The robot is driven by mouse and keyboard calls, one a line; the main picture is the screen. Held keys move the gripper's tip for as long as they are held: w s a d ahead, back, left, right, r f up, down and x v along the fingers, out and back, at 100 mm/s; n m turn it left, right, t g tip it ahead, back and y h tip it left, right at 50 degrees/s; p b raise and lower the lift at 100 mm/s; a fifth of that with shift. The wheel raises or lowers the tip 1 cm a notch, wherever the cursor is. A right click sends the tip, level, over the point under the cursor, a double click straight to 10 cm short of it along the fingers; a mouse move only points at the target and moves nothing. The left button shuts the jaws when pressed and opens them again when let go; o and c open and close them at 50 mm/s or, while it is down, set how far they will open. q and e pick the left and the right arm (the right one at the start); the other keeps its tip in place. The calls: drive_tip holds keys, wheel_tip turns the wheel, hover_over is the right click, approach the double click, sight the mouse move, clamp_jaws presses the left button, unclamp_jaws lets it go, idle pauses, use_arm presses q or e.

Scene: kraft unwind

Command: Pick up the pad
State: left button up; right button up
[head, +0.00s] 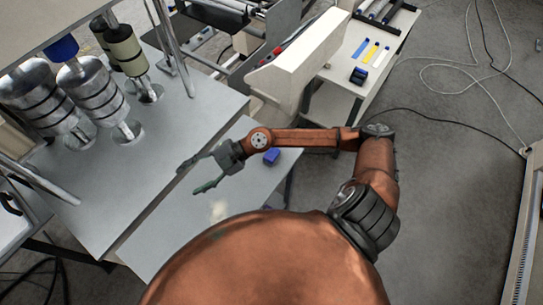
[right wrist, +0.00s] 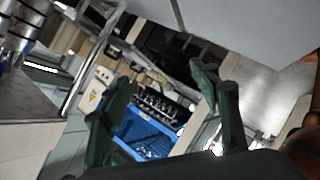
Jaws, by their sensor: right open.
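A small pale, soft-edged patch (head: 218,210) lies on the light grey tabletop (head: 160,243) in the head view; it may be the pad, but its shape is too blurred to be sure. A small blue block (head: 271,157) sits on the same top, beside my right forearm. My right gripper (head: 188,179) is open and empty, its dark green fingers spread above the tabletop, up and left of the pale patch. In the right wrist view the open fingers (right wrist: 160,78) have nothing between them, and no pad can be made out. My left gripper is not in view.
Metal rollers (head: 95,95) stand on a grey surface at left, with upright metal bars near them. A white machine housing (head: 295,70) rises behind my right arm. A side table (head: 365,55) holds coloured strips and a dark box. Cables lie on the floor at right.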

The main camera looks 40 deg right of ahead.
drive_tip(key=d+f+g+h, duration=0.2)
drive_tip(key=d+f+h, duration=0.2)
drive_tip(key=d+f, duration=0.25)
drive_tip(key=m+g+h, duration=0.2)
drive_tip(key=h, duration=0.7)
hover_over(272, 154)
wheel_tip(272, 154, down, 5)
drive_tip(key=shift+s+a+r, duration=0.1)
drive_tip(key=shift+r, duration=0.1)
drive_tip(key=shift+d+f, duration=0.2)
drive_tip(key=shift+d, duration=0.05)
drive_tip(key=shift+f+p, duration=0.45)
drive_tip(key=shift+f, duration=0.45)
drive_tip(key=f+p, duration=0.1)
drive_tip(key=f, duration=0.1)
drive_tip(key=f+p, duration=0.1)
drive_tip(key=f, duration=0.1)
drive_tip(key=shift+w+a+f, duration=0.15)
drive_tip(key=shift+w, duration=0.05)
drive_tip(key=shift+f, duration=0.6)
drive_tip(key=shift+c, duration=0.7)
